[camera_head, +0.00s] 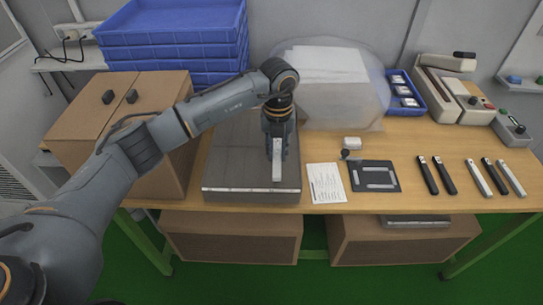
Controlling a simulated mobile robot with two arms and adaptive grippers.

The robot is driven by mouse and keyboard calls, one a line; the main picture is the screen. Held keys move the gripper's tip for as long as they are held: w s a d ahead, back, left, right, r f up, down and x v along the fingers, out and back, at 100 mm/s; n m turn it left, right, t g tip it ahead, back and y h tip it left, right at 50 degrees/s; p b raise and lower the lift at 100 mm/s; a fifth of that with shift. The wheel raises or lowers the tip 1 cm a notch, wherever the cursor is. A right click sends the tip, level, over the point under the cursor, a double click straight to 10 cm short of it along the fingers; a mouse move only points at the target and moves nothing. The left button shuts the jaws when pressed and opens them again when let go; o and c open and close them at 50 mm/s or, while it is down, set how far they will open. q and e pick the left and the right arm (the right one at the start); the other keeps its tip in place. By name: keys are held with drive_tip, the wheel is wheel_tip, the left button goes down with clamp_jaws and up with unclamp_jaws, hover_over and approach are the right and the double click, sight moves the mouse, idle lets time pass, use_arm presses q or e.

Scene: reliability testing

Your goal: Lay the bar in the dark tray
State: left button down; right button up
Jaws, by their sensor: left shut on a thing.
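My left gripper (276,136) is shut on a light silver bar (277,168), which hangs lengthwise toward the front over a grey metal box (234,187). I cannot tell whether the bar touches the box top. The dark tray (358,185) lies flat on the table to the right of the gripper, with light bar-shaped pieces or recesses in it. Other bars lie at the right: two black ones (436,175) side by side, and a group of silver and black ones (494,177). My right gripper is not in view.
A printed white sheet (325,183) lies between the metal box and the tray. A small white item (352,142) and a dark knob-like item sit behind the tray. Stacked blue crates (175,38), a cardboard box (165,92) and a clear bag (335,80) stand behind.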

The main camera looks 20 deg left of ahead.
use_arm(q)
drive_tip(key=shift+w+a+f, duration=0.3)
drive_tip(key=shift+a+f, duration=0.15)
drive_tip(key=shift+f, duration=0.15)
drive_tip(key=shift+w+a+f, duration=0.25)
drive_tip(key=shift+a+f, duration=0.15)
drive_tip(key=shift+f, duration=0.2)
wheel_tip(320, 180, down, 3)
drive_tip(key=shift+f+p, duration=0.1)
drive_tip(key=shift+p, duration=0.3)
drive_tip(key=shift+f, duration=0.2)
drive_tip(key=c, duration=1.2)
unclamp_jaws()
drive_tip(key=shift+r, duration=0.1)
